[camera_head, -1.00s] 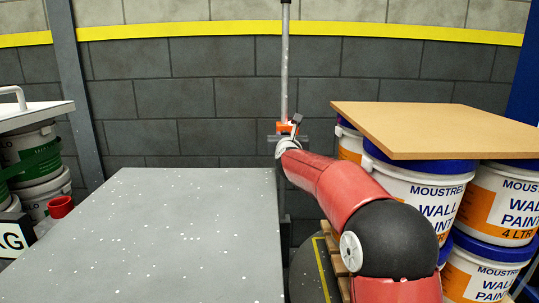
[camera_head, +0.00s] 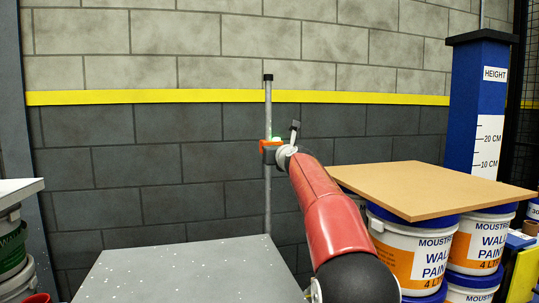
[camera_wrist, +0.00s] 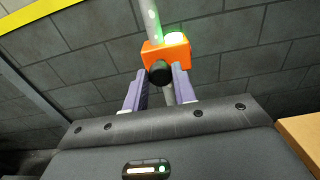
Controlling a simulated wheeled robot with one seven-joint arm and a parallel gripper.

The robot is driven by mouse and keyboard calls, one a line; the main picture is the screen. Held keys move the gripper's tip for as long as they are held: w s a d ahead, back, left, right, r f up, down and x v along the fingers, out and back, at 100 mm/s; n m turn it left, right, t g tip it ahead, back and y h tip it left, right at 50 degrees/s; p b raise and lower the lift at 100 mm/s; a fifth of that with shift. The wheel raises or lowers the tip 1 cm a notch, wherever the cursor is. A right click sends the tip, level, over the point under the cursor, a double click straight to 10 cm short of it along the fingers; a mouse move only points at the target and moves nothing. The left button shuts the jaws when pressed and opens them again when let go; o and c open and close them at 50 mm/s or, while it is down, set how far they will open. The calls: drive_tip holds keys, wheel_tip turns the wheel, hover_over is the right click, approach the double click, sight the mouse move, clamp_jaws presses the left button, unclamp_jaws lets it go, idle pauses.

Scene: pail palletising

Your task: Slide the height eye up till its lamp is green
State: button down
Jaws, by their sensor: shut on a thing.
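The height eye is an orange block (camera_head: 269,146) on an upright grey pole (camera_head: 268,205), a little below the yellow wall stripe. Its lamp (camera_head: 276,138) glows green on top. In the wrist view the orange block (camera_wrist: 178,52) carries the bright lamp (camera_wrist: 174,38), white in the middle with green around it. A black knob (camera_wrist: 160,73) sticks out of the block towards me. My gripper (camera_wrist: 160,70) has its two fingers on either side of the knob, shut on it. In the head view my wrist partly hides the gripper.
A grey speckled table top (camera_head: 190,272) lies front left. Right of my arm, a brown board (camera_head: 430,188) lies on stacked wall paint pails (camera_head: 412,250). A blue height post (camera_head: 478,100) with a centimetre scale stands behind. The wall around the pole's top is clear.

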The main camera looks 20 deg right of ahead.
drive_tip(key=c, duration=1.1)
unclamp_jaws()
drive_tip(key=shift+c, duration=0.2)
drive_tip(key=shift+s+f, duration=0.1)
drive_tip(key=s+b, duration=0.3)
drive_tip(key=s, duration=0.4)
drive_tip(key=shift+s, duration=0.3)
